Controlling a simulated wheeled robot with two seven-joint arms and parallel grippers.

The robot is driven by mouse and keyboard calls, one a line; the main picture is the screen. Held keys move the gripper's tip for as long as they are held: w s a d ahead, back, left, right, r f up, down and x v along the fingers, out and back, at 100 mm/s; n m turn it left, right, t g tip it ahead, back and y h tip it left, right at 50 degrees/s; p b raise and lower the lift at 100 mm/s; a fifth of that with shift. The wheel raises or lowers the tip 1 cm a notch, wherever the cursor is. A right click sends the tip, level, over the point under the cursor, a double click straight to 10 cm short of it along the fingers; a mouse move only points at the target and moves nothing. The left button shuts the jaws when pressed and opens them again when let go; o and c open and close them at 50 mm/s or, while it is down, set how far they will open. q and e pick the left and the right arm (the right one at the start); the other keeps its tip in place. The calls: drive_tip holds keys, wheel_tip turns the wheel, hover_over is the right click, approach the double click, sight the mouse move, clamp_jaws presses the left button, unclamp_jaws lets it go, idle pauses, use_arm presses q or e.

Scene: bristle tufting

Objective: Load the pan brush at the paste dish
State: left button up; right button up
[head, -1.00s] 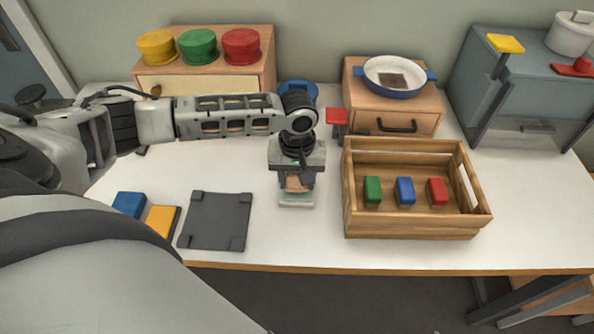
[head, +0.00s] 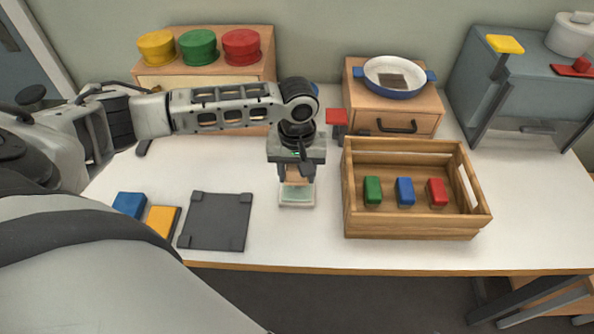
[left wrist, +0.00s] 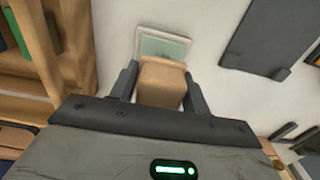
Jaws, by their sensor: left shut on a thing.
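My left gripper (head: 298,176) is shut on a tan wooden block, the pan brush (head: 297,180). It points down at the back part of the paste dish (head: 297,201). The dish is a small pale square tray with a greenish layer, lying on the white table. In the left wrist view the brush (left wrist: 161,83) sits between the two dark fingers, and the dish (left wrist: 163,46) shows just beyond it. The brush appears held above the dish; its underside and bristles are hidden. My right gripper is not in view.
A wooden crate (head: 418,225) with green, blue and red blocks stands right of the dish. A dark square mat (head: 216,222) lies to the left. A white and blue pan (head: 394,88) rests on a wooden drawer box (head: 420,121) behind. Bare table lies between mat and dish.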

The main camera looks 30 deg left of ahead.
use_arm(q)
drive_tip(key=shift+r, duration=2.2)
